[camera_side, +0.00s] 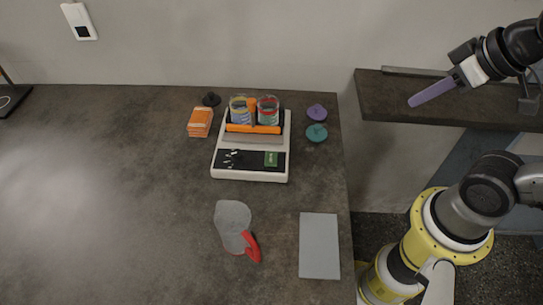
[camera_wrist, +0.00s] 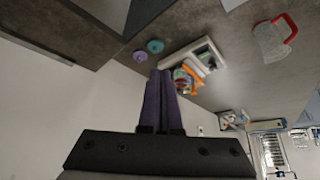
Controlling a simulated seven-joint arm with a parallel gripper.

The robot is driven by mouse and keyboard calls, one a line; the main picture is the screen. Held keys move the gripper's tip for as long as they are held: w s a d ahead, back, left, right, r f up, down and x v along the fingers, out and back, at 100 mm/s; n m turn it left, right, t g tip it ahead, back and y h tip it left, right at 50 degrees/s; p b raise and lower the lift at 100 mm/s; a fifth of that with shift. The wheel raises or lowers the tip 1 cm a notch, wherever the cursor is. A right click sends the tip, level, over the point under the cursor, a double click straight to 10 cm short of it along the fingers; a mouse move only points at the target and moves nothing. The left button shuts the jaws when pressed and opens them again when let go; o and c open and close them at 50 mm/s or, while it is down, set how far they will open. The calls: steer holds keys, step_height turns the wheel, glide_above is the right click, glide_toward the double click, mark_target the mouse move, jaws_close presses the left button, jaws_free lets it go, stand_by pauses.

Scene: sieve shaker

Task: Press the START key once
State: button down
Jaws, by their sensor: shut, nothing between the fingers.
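The sieve shaker (camera_side: 250,146) is a white machine on the dark table, with a dark front panel (camera_side: 238,160) that carries small white markings and a green display (camera_side: 271,158). The START key is too small to make out. Two jars with coloured contents stand on its top behind an orange bar (camera_side: 253,128). My gripper (camera_side: 411,104) is at the upper right, well above and to the right of the shaker, its purple fingers shut together and empty. In the wrist view the shut fingers (camera_wrist: 162,76) point towards the shaker (camera_wrist: 207,52), which appears tilted; its panel is not readable there.
A purple lid (camera_side: 316,112) and a teal lid (camera_side: 317,133) lie right of the shaker. An orange stack (camera_side: 200,122) and a black knob (camera_side: 211,99) are left. A clear jug with red handle (camera_side: 233,222) and a grey pad (camera_side: 319,246) are in front. A dark shelf (camera_side: 450,107) is below my gripper.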

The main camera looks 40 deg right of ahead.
steer(key=w+a+r+m+t+y, duration=0.1)
steer(key=w+a+r+m+t, duration=0.2)
steer(key=w, duration=0.5)
steer(key=m+y, duration=0.1)
steer(key=y, duration=0.1)
glide_above(275, 161)
step_height(275, 161, down, 14)
steer(key=shift+f+g, duration=0.15)
steer(key=shift+g, duration=0.15)
steer(key=shift+f, duration=4.4)
steer(key=shift+f, duration=0.15)
steer(key=shift+f, duration=0.25)
